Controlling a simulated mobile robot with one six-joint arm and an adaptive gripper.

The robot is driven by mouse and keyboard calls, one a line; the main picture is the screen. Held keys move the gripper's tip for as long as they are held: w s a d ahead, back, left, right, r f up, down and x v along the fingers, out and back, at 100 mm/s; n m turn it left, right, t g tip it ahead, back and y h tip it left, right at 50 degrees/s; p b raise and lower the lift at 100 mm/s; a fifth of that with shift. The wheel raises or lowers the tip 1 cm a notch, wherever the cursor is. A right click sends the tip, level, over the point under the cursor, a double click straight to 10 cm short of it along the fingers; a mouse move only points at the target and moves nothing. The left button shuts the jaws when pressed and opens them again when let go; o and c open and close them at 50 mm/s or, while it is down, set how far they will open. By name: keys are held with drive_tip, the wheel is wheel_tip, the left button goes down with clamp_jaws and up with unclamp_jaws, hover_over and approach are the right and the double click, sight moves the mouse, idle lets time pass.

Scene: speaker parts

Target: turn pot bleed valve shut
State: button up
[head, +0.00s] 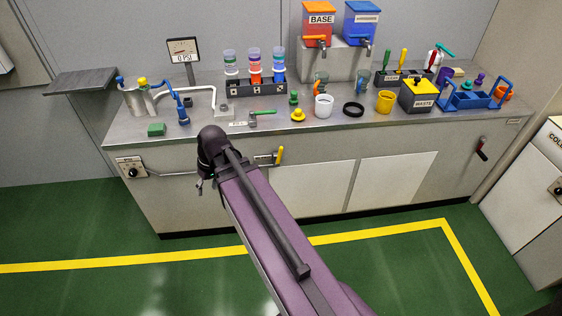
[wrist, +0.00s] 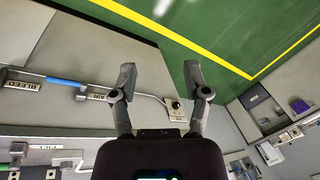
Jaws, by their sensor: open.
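The yellow valve handle (head: 279,155) is on the cabinet front, right of my wrist in the head view. It points up, roughly across the horizontal pipe, with a small label (head: 262,160) at its left. In the wrist view a "BLEED" label (wrist: 25,86) shows at the left edge, and the yellow handle is not clearly visible there. A blue handle (wrist: 63,81) lies along the pipe between that label and the "AIR" label (wrist: 96,97). My gripper (wrist: 161,80) is open and empty, pointing toward the cabinet front. Its fingers are mostly hidden in the head view.
A panel with a black knob (head: 131,172) sits at the pipe's left end. The counter (head: 345,125) above holds dispensers, cups, bottles and a pot (head: 136,101). The green floor ahead is clear.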

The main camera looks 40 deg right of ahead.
drive_tip(key=w+d+f+n+t+y+b, duration=0.1)
drive_tip(key=w+d+f+t+y+b, duration=0.3)
drive_tip(key=d+f+b, duration=0.55)
drive_tip(key=n+t+b, duration=0.2)
drive_tip(key=t+b, duration=1)
drive_tip(key=b, duration=1.5)
approach(280, 153)
drive_tip(key=s+d, duration=0.3)
drive_tip(key=shift+w+f+y, duration=0.1)
drive_tip(key=shift+f+y, duration=0.2)
drive_tip(key=shift+f, duration=0.1)
drive_tip(key=shift+w+a, duration=0.1)
drive_tip(key=shift+a, duration=0.05)
drive_tip(key=shift+f+x, duration=0.15)
drive_tip(key=shift+x, duration=3.25)
drive_tip(key=shift+f+x, duration=0.1)
drive_tip(key=shift+x, duration=3.3)
drive_tip(key=shift+a, duration=0.1)
clamp_jaws()
